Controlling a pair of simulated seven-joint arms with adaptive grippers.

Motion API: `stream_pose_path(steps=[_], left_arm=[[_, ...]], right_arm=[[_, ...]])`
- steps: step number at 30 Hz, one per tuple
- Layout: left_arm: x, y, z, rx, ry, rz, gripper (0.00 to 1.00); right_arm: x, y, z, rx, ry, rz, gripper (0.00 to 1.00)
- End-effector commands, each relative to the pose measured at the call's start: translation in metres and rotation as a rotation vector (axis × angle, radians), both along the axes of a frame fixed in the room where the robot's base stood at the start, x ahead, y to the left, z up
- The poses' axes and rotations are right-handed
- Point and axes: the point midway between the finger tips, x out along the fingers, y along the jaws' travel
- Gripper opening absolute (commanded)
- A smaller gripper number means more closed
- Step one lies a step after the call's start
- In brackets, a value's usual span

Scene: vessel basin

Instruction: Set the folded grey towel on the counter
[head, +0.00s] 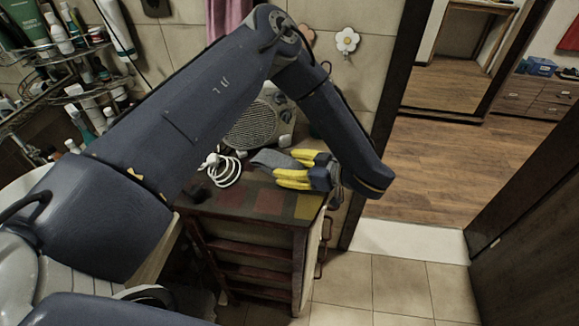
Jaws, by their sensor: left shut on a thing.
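My left gripper (284,167) reaches over the counter (249,200) from its right side, its yellow fingers pointing left. It is shut on the folded grey towel (267,160), which sticks out to the left of the fingertips. The part of the towel between the fingers is hidden. The towel is low over the back of the counter top; I cannot tell whether it touches the surface. The counter is a small wooden cabinet with a multicoloured top. My right gripper is not in view.
A grey fan heater or radio-like box (258,122) stands behind the towel. A white coiled cord (225,170) lies to the left of it. Wire shelves with bottles (75,92) are at the left wall. The counter's front is bare. A doorway opens at the right.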

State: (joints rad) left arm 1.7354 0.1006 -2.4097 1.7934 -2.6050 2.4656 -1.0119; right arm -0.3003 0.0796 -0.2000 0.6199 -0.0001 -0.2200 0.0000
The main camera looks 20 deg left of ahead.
Motion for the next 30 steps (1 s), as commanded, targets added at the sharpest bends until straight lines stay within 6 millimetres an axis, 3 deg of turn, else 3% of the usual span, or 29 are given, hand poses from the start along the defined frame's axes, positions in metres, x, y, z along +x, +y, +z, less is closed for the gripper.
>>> stream_pose_path(steps=[5, 6, 11, 21, 30], left_arm=[[0.0, 0.0, -0.003, 0.0, 0.001, 0.0, 0.3], [0.0, 0.0, -0.003, -0.001, 0.0, 0.0, 0.64], [0.0, 0.0, -0.003, 0.0, 0.001, 0.0, 0.81], [0.0, -0.001, 0.001, 0.0, 0.0, -0.001, 0.81], [-0.004, -0.043, 0.018, 0.001, -0.003, -0.004, 0.81]], right_arm=[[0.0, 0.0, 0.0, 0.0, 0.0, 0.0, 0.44], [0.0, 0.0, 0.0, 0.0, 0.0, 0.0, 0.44], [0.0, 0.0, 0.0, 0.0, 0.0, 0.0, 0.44], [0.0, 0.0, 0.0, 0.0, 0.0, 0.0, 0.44], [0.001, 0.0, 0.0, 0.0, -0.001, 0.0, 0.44]])
